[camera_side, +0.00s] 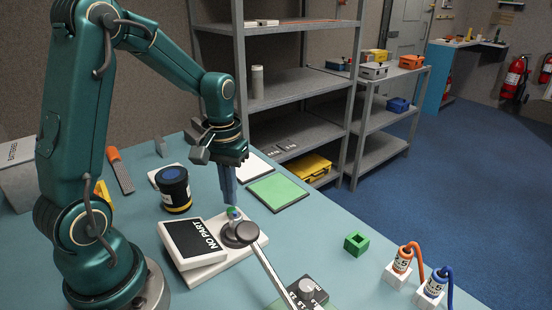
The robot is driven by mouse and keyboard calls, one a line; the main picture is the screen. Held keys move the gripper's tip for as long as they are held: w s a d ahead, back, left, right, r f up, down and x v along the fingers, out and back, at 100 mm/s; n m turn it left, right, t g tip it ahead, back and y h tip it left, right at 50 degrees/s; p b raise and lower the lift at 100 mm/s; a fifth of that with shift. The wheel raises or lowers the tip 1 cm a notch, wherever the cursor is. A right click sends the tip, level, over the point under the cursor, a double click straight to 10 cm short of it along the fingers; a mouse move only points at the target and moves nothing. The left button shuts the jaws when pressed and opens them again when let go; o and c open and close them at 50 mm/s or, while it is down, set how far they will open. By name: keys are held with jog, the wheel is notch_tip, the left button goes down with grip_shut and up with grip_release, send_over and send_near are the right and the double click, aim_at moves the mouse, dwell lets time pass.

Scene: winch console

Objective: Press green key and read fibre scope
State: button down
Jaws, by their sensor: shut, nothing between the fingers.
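The white fibre scope unit (206,264) sits on the light blue table, with a tilted black screen (193,238) that reads "NO PART". A small round part with green and blue on it (234,213), perhaps the green key, shows at the unit's right side. My gripper (230,203) points down right above it with its fingers shut and empty. The tips are at or very near it; I cannot tell whether they touch. A dark grey round piece (239,236) stands just in front, and a pale bar (273,270) runs from it towards the front.
A black jar (174,188) stands left of my gripper, and a green mat (278,192) lies behind right. A green block (356,243) and two white connector blocks with orange (402,262) and blue (436,285) cables are at right. A dial box (306,291) is in front. Shelves stand behind.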

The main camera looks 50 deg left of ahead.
aim_at(232, 210)
jog(key=shift+f, duration=0.3)
jog(key=shift+f, duration=0.35)
jog(key=shift+f, duration=0.4)
jog(key=shift+r, duration=3)
